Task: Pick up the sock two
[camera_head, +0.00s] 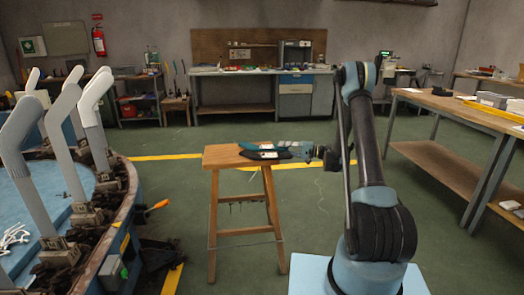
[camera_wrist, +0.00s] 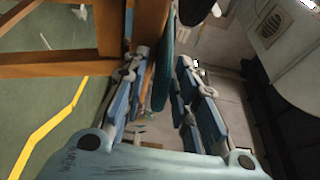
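A wooden stool (camera_head: 222,155) stands in the middle of the head view. A teal sock (camera_head: 254,147) and a dark piece with a white label (camera_head: 269,155) lie on its top; the views do not show which is called sock two. My gripper (camera_head: 290,150) is level with the stool top at its right side, fingers pointing left and partly hiding the pieces. In the wrist view, its blue fingers (camera_wrist: 160,82) are spread, with a teal sock (camera_wrist: 163,68) seen edge-on between them, close to the stool's brown top (camera_wrist: 150,22). I cannot tell whether the fingers touch it.
A round blue machine (camera_head: 125,215) with several upright grey sock forms (camera_head: 70,150) stands at the left. A workbench (camera_head: 455,108) stands at the right. Another bench (camera_head: 235,71) is along the back wall. Green floor around the stool is mostly clear.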

